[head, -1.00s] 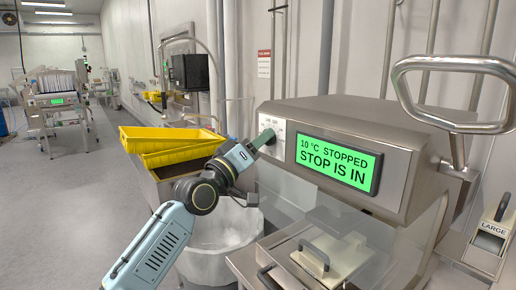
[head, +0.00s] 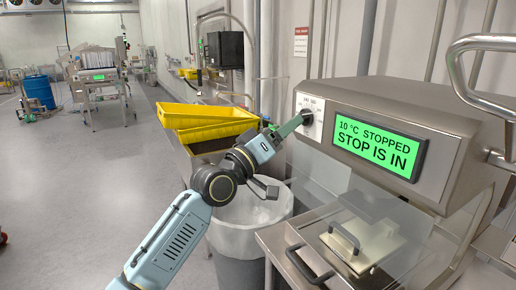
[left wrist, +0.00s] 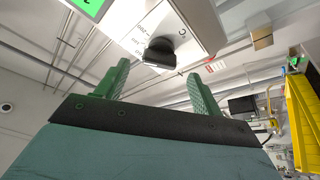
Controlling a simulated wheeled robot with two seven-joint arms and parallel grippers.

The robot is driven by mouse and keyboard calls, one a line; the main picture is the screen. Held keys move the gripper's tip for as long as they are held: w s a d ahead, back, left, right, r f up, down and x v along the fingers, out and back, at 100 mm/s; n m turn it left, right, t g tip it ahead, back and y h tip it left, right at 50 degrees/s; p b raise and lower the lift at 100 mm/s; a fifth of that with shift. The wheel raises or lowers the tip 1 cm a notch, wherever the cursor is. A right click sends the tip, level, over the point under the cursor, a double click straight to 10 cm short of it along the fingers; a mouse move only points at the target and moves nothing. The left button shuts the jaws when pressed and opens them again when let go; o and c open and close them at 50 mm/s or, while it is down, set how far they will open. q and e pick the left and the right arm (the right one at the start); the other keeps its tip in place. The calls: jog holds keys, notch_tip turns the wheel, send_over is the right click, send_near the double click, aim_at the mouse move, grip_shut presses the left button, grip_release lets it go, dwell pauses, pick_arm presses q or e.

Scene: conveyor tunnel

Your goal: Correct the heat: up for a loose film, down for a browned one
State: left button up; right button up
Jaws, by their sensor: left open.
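The machine (head: 400,105) has a green display (head: 376,145) reading "10 °C STOPPED" and "STOP IS IN". Left of the display is a white panel (head: 311,103) with a dark knob (head: 307,117). In the left wrist view the black knob (left wrist: 160,54) lies just beyond and between my fingertips, apart from them. My left gripper (head: 293,125) is at the panel; its green fingers are open and empty, as the left wrist view (left wrist: 160,84) also shows. My right gripper is out of view. No film or pack can be made out.
A tray with a handle (head: 362,247) sits under the clear guard of the machine. Below my left arm stands a lined bin (head: 243,236). Yellow crates (head: 205,122) stand behind it. A metal handle bar (head: 470,75) rises at right.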

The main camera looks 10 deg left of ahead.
pick_arm(q)
jog(key=v, duration=0.9)
